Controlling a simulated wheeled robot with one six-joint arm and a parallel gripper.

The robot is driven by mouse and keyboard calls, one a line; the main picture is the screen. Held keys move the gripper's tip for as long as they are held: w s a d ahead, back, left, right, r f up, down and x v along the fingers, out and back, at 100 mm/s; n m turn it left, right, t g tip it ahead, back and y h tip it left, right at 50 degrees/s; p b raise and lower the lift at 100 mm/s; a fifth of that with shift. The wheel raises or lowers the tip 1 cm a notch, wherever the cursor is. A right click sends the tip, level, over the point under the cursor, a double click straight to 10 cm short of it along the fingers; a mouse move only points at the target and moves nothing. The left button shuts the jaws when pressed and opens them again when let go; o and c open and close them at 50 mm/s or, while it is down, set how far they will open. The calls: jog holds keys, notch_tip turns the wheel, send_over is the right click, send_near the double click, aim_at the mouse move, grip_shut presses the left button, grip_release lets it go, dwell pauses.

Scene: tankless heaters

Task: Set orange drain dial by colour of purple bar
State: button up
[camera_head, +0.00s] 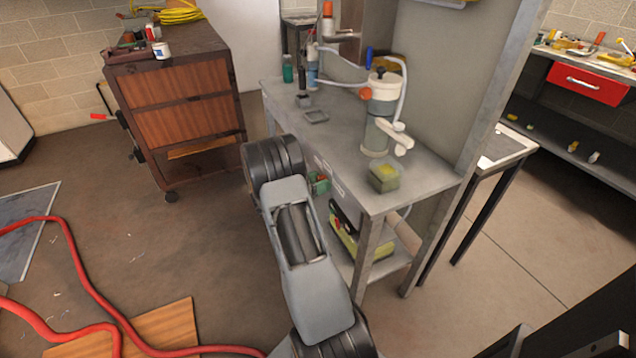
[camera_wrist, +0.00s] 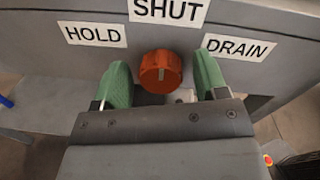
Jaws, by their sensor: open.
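The orange dial (camera_wrist: 160,72) sits on the grey front panel in the wrist view, below the SHUT label (camera_wrist: 168,9). The HOLD label (camera_wrist: 93,34) is to its left and the DRAIN label (camera_wrist: 239,47) to its right. My gripper (camera_wrist: 161,82) is open, with one green finger on each side of the dial and visible gaps between fingers and dial. In the head view my gripper (camera_head: 319,183) is at the front edge of the grey bench, and the dial is hidden. I cannot make out a purple bar in either view. The dial's pointer direction is unclear.
The grey bench (camera_head: 430,172) carries a cylindrical heater-like unit (camera_head: 379,115), a yellow-green sponge block (camera_head: 384,176) and bottles. A wooden cabinet (camera_head: 176,100) stands to the left. A red hose (camera_head: 75,265) lies on the floor at left.

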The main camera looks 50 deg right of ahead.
jog(key=c, duration=0.9)
jog(key=shift+m+b, duration=0.3)
jog(key=shift+m, duration=0.1)
jog(key=shift+s+f+m+b, duration=0.1)
jog(key=shift+m+b, duration=2.05)
jog(key=shift+m, duration=0.65)
jog(key=shift+s+f+m+b, duration=0.1)
jog(key=shift+m+b, duration=2.05)
jog(key=shift+m, duration=0.65)
jog(key=shift+r+m+g, duration=0.15)
jog(key=shift+m+g, duration=0.15)
jog(key=shift+g, duration=0.1)
